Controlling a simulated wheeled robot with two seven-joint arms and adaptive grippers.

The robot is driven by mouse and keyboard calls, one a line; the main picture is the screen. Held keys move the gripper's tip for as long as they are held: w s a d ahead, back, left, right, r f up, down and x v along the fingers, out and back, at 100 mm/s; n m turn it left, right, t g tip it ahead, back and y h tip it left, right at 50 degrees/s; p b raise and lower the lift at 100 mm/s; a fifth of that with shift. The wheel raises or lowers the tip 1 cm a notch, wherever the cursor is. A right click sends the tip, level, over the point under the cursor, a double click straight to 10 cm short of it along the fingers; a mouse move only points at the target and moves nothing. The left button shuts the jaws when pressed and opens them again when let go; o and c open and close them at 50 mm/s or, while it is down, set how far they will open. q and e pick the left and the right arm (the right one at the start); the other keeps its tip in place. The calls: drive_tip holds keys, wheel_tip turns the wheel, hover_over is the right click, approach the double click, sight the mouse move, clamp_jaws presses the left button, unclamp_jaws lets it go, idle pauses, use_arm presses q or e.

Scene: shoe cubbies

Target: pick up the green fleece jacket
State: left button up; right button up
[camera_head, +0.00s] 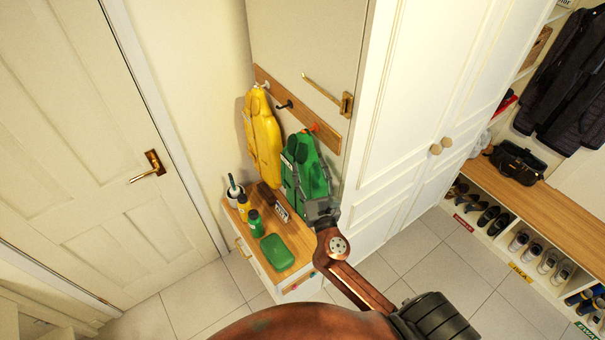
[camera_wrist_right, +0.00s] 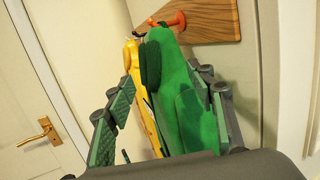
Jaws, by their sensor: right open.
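The green fleece jacket (camera_head: 312,160) hangs from the orange hook (camera_head: 313,127) at the right end of the wooden rail. It also shows in the right wrist view (camera_wrist_right: 182,95), hanging from the same hook (camera_wrist_right: 172,22). My right gripper (camera_head: 306,178) is open at the jacket's lower part. In the right wrist view its two fingers (camera_wrist_right: 162,85) stand on either side of the jacket, which shows between them. I cannot tell whether either finger touches the cloth. My left gripper is not in view.
A yellow jacket (camera_head: 262,137) hangs close to the left. Below is a small wooden-topped cabinet (camera_head: 298,252) with a green case (camera_head: 277,252), a green bottle (camera_head: 255,223) and other small items. A tall white cupboard (camera_head: 400,120) stands close on the right. A brass handle (camera_head: 328,94) projects above the rail.

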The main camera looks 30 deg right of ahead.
sight(307, 150)
drive_tip(key=w, duration=0.1)
drive_tip(key=w+d+r, duration=0.1)
drive_tip(key=w+d+p, duration=0.1)
drive_tip(key=w, duration=0.1)
drive_tip(key=shift+r, duration=0.4)
drive_tip(key=shift+x, duration=1.1)
drive_tip(key=shift+w+d+f, duration=0.1)
drive_tip(key=shift+w, duration=0.05)
drive_tip(key=c, duration=1.2)
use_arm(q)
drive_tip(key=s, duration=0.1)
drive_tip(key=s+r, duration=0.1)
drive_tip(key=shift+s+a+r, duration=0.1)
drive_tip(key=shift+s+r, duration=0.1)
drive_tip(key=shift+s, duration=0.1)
use_arm(e)
clamp_jaws()
